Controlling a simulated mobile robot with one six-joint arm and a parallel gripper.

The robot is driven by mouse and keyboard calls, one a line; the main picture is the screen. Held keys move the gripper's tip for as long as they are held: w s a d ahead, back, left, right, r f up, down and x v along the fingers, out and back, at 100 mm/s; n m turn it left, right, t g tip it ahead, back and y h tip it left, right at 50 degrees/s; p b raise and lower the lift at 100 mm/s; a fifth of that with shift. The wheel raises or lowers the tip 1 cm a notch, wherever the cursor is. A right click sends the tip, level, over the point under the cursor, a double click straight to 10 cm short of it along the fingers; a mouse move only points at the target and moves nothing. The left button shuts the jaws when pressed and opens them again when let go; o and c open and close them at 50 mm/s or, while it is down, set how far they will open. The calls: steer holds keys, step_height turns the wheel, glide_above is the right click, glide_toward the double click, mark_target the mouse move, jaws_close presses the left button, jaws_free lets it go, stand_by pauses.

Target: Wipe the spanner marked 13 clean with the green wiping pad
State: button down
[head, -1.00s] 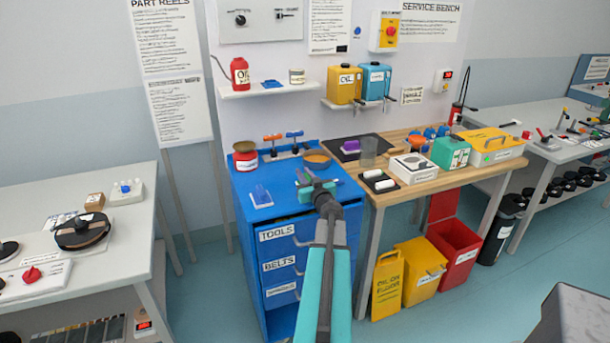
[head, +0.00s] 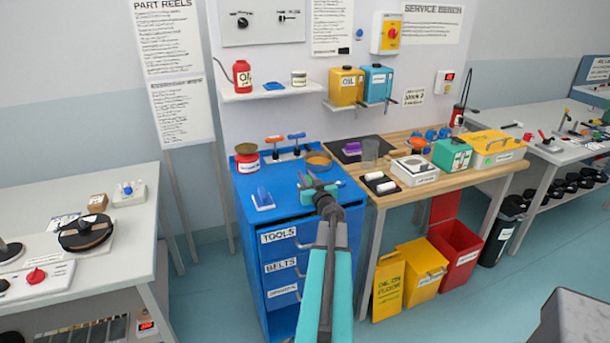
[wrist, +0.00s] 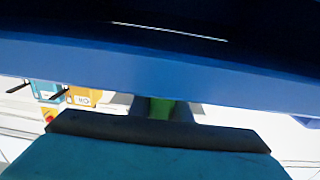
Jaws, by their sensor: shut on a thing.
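My gripper (head: 318,191) is over the front part of the blue cabinet top (head: 285,182). It is shut on a small green thing, which I take to be the green wiping pad; in the wrist view the green pad (wrist: 160,109) shows as a bright patch between the dark jaws. Most of the pad is hidden by my gripper. I cannot make out the spanner marked 13 in either view. A blue surface fills the upper wrist view, close to the jaws.
A blue pad (head: 263,199) lies left of my gripper on the cabinet. Right is a wooden bench (head: 408,190) with a purple pad (head: 352,148), glass (head: 370,151) and boxes.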

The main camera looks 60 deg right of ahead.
steer(key=shift+s+a+r, duration=0.1)
steer(key=shift+s+a, duration=0.15)
steer(key=shift+s, duration=0.1)
steer(key=shift+s, duration=0.1)
steer(key=shift+f+p+v, duration=0.2)
steer(key=shift+p+v, duration=0.3)
steer(key=shift+v, duration=0.45)
steer(key=shift+p+x, duration=0.5)
steer(key=shift+x, duration=0.55)
steer(key=shift+r, duration=0.1)
steer(key=shift+p+x, duration=0.35)
steer(key=shift+x, duration=0.6)
steer(key=shift+a, duration=0.15)
